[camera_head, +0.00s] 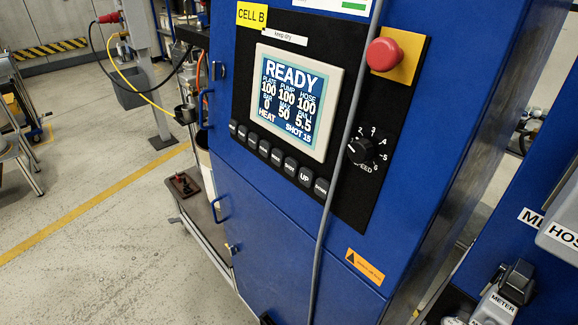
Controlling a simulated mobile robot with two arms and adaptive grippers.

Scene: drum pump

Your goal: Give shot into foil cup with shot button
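A row of dark push buttons (277,157) runs below the screen on the blue cabinet. The two at its right end read UP (305,177) and DOWN (321,187). The label left of UP is too small to read surely, so I cannot tell which is the shot button. The screen (295,100) reads READY, with HEAT and SHOT 15 at the bottom. I cannot make out a foil cup. Neither of my grippers shows.
A red emergency-stop knob (384,54) and a speed dial (359,150) sit right of the screen. A grey hose (334,190) hangs across the panel. Units labelled METER (500,304) and HOSE (562,235) stand at lower right. Floor at left is largely clear.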

